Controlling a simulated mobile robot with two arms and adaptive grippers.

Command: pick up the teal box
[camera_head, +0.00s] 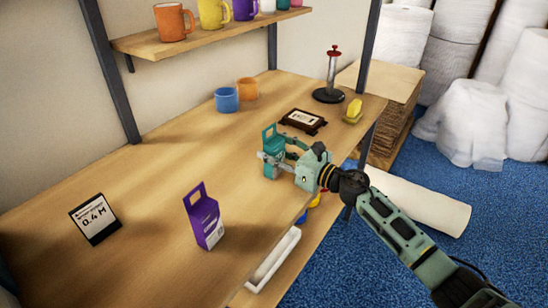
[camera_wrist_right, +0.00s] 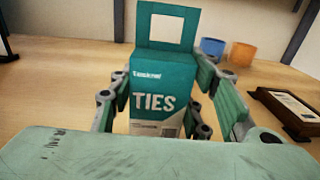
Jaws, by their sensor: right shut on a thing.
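The teal box (camera_head: 270,142) stands upright on the wooden table, near its front edge right of centre. It has a hang tab with a square hole on top, and in the right wrist view the teal box (camera_wrist_right: 160,85) shows the word "TIES". My right gripper (camera_head: 274,160) reaches in from the right with its fingers on both sides of the box, shut on it. In the right wrist view the fingers of my right gripper (camera_wrist_right: 158,108) flank the box; its lower part is hidden by the gripper body. My left gripper is not in view.
A purple box (camera_head: 203,218) and a "0.4 M" sign (camera_head: 95,218) stand left on the table. Blue (camera_head: 227,100) and orange (camera_head: 247,89) mugs stand behind the teal box. A dark framed plaque (camera_head: 303,121) is close behind right. A shelf (camera_head: 205,38) with mugs hangs above.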

